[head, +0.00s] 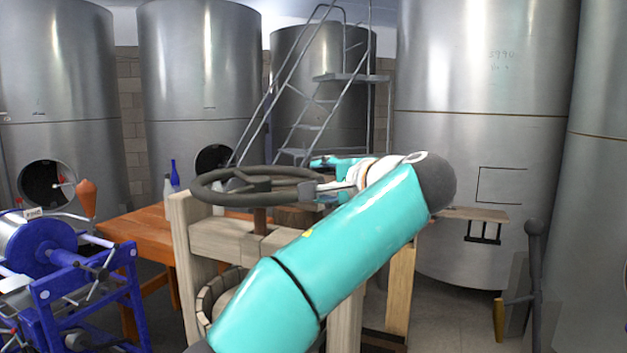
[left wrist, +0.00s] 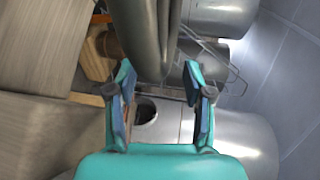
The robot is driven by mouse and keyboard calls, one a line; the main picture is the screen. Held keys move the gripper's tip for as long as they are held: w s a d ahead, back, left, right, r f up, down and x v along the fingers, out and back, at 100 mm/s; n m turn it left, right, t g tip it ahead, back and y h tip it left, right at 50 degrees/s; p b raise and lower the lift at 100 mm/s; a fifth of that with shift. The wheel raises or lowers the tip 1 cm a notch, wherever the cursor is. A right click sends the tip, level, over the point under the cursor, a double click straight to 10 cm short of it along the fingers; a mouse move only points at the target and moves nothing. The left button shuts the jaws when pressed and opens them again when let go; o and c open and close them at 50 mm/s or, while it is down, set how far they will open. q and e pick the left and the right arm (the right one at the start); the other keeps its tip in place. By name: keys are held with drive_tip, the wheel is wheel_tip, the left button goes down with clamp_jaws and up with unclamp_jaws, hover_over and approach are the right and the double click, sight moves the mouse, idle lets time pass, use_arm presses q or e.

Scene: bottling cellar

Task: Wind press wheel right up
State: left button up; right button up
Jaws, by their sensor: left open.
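The press wheel (head: 228,198) is a dark grey ring with spokes, lying flat on a brown screw (head: 260,220) above the wooden press frame (head: 220,237). My left gripper (head: 316,181) is open at the right side of the wheel's rim, with its arm crossing in front of the press. In the left wrist view, the wheel's grey rim (left wrist: 153,35) runs up between the two spread fingertips (left wrist: 158,80). Whether either finger touches the rim I cannot tell. My right gripper is in neither view.
An orange-brown table (head: 135,229) stands behind the press, with a blue bottle (head: 174,174) on it. A blue machine (head: 90,275) stands at the left. Steel tanks (head: 480,100) and a metal stair (head: 290,90) are behind. Grey floor (head: 450,320) shows at the lower right.

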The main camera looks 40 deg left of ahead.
sight(314, 177)
use_arm(q)
drive_tip(key=shift+x, duration=1.95)
clamp_jaws()
